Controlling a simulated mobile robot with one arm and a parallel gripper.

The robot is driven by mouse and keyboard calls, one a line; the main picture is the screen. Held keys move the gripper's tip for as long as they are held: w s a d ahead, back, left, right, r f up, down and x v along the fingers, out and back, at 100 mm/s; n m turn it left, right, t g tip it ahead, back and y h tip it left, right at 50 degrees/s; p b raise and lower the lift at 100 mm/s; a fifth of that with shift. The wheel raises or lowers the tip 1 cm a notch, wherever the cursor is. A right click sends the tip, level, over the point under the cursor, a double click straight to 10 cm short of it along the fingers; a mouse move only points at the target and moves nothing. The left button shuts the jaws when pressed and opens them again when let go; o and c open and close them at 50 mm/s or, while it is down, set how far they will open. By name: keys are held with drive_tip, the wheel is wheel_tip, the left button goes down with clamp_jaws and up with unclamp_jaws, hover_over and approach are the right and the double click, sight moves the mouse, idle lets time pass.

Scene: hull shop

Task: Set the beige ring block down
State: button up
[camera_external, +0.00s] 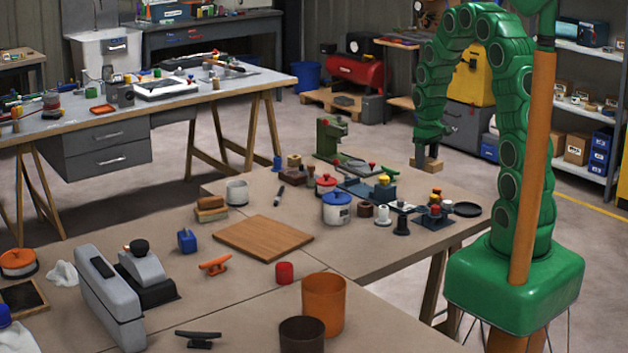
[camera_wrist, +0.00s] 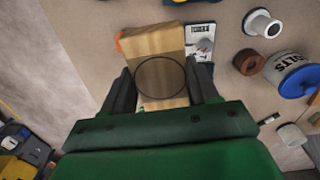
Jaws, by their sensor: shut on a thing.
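The beige ring block (camera_wrist: 158,48) is a wood-coloured block with a thin dark ring on its face. In the wrist view it sits between the two fingers of my gripper (camera_wrist: 162,90), which is shut on it. In the external view my gripper (camera_external: 427,150) hangs from the green arm with the block (camera_external: 427,164) under its fingers. The block appears raised at the far right of the bench (camera_external: 385,255). I cannot tell its exact height. Its underside is hidden.
Near the block stand a white spool (camera_external: 383,215), a brown ring (camera_external: 365,210), a blue-and-white pot (camera_external: 337,209), a black spool (camera_external: 401,226) and a dark dish (camera_external: 467,209). A wooden board (camera_external: 263,238) lies mid-bench. Some bare bench shows right of the board.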

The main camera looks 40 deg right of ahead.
drive_tip(key=w+a+n, duration=0.2)
drive_tip(key=a, duration=0.7)
drive_tip(key=w+a+n, duration=0.2)
drive_tip(key=a, duration=0.8)
drive_tip(key=w+a+n, duration=0.3)
drive_tip(key=a, duration=0.7)
drive_tip(key=shift+w+a+r, duration=0.1)
drive_tip(key=shift+a+r, duration=0.05)
drive_tip(key=shift+r, duration=0.05)
drive_tip(key=s+a+n, duration=0.2)
drive_tip(key=s+a, duration=0.1)
drive_tip(key=a, duration=0.6)
drive_tip(key=s+a+n, duration=0.2)
drive_tip(key=s+a, duration=0.1)
drive_tip(key=a, duration=0.6)
drive_tip(key=s+a+n, duration=0.2)
drive_tip(key=s+a, duration=0.2)
drive_tip(key=a, duration=0.6)
drive_tip(key=s+a+n, duration=0.4)
drive_tip(key=s+a, duration=1)
drive_tip(key=a, duration=0.1)
hover_over(211, 309)
drive_tip(key=d, duration=0.1)
drive_tip(key=f, duration=0.8)
drive_tip(key=shift+s+f, duration=0.25)
drive_tip(key=shift+f, duration=0.1)
drive_tip(key=shift+w+a+f, duration=0.3)
drive_tip(key=shift+a+f, duration=0.2)
drive_tip(key=shift+f, duration=1.75)
drive_tip(key=shift+f, duration=0.1)
